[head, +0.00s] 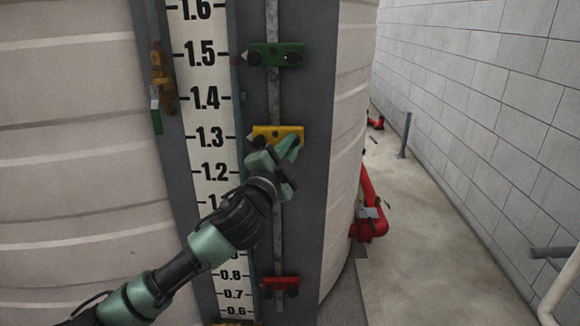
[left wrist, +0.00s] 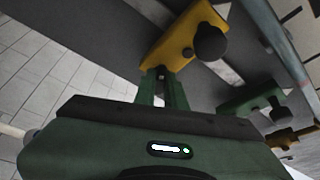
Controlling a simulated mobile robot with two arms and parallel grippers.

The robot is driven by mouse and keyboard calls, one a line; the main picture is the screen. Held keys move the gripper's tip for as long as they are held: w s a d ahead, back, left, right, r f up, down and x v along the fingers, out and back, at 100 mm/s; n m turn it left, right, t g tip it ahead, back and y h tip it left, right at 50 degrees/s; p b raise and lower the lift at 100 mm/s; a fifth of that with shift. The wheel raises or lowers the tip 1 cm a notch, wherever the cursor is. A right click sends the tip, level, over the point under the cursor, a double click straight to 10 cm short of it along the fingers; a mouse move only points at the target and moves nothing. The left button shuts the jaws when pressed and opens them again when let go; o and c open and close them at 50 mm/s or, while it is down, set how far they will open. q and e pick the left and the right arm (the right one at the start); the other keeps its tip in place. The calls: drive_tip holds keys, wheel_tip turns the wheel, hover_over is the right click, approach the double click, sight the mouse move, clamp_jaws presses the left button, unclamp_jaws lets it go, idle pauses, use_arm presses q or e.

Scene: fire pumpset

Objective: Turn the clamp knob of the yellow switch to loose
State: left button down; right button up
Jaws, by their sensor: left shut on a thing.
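The yellow switch (head: 278,130) is a block with a pointer at its left end, mounted on a vertical rail beside the scale, near the 1.3 mark. My left gripper (head: 276,152) reaches up to its right half, its fingers shut at the clamp knob there. The fingers largely hide that knob. In the left wrist view the fingers (left wrist: 162,88) meet the near end of the yellow switch (left wrist: 172,50). A second round black knob (left wrist: 210,43) shows free at its other end. My right gripper is not in view.
A green switch (head: 277,55) sits above on the same rail (head: 276,220), and a red switch (head: 281,284) below. The white scale (head: 207,130) runs along the left. Red piping (head: 370,215) stands at the right of the tank. The floor beyond is mostly open.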

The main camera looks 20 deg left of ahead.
use_arm(q)
drive_tip(key=n+y+b, duration=0.1)
drive_tip(key=n+b, duration=0.3)
drive_tip(key=n+t+y+b, duration=0.1)
drive_tip(key=n+y+b, duration=0.1)
drive_tip(key=n+b, duration=0.1)
drive_tip(key=f+n+y+b, duration=0.1)
drive_tip(key=n+y+b, duration=0.1)
drive_tip(key=n+b, duration=0.2)
drive_tip(key=shift+d+n+t+b, duration=0.25)
drive_tip(key=shift+n+t+b, duration=0.05)
drive_tip(key=shift+n, duration=0.1)
drive_tip(key=n+y+b, duration=0.1)
drive_tip(key=n, duration=0.1)
drive_tip(key=n+y+b, duration=0.1)
drive_tip(key=n, duration=0.1)
drive_tip(key=shift+r+n+y+b, duration=0.3)
drive_tip(key=shift+r+b, duration=0.05)
drive_tip(key=shift+b, duration=0.05)
drive_tip(key=shift+r, duration=0.1)
drive_tip(key=c, duration=1.5)
unclamp_jaws()
drive_tip(key=shift+w, duration=0.1)
drive_tip(key=shift+f, duration=0.25)
